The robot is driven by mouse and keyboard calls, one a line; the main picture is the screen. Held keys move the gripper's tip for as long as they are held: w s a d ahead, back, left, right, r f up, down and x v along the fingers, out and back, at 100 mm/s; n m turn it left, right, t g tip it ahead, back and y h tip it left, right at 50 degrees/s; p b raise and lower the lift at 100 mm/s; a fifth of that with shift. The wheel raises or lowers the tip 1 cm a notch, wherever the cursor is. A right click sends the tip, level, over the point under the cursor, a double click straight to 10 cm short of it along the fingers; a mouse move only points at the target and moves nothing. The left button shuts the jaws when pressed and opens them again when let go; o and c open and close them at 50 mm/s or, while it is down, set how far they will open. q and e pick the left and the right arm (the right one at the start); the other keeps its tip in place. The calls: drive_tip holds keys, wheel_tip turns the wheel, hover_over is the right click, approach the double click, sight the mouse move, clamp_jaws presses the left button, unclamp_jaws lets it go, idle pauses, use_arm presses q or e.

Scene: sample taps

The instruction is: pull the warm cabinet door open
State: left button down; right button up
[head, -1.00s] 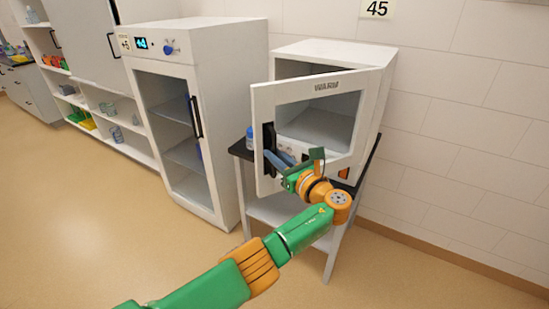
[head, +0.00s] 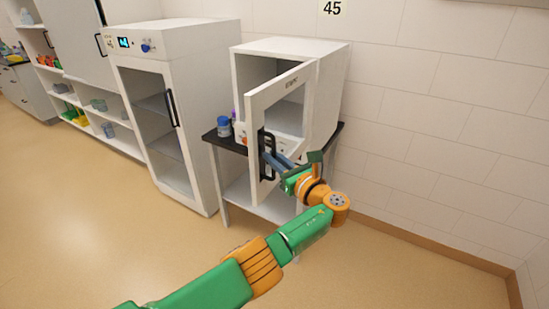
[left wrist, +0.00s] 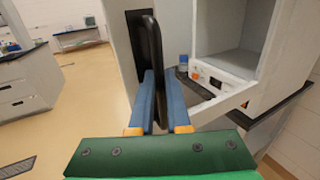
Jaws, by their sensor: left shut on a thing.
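The warm cabinet (head: 327,75) is a white box on a small table, its door (head: 254,115) swung partway open with a glass pane. A black handle (head: 266,155) stands on the door's outer face near its free edge. My left gripper (head: 270,157) is shut on this handle. In the left wrist view the black handle (left wrist: 151,60) stands upright between the two blue fingers (left wrist: 158,88). The cabinet's open inside (left wrist: 232,30) shows to the right, with part of the door hidden behind the handle and fingers. My right gripper is out of view.
The small table (head: 232,145) has a dark top, with a blue-capped bottle (head: 223,126) near its left edge. A taller white cabinet (head: 190,50) with a closed glass door stands to the left. Floor in front is clear.

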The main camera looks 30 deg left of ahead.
use_arm(q)
drive_tip(key=shift+d, duration=0.2)
drive_tip(key=c, duration=1.2)
unclamp_jaws()
drive_tip(key=shift+o, duration=0.2)
drive_tip(key=shift+w, duration=0.15)
drive_tip(key=v, duration=0.7)
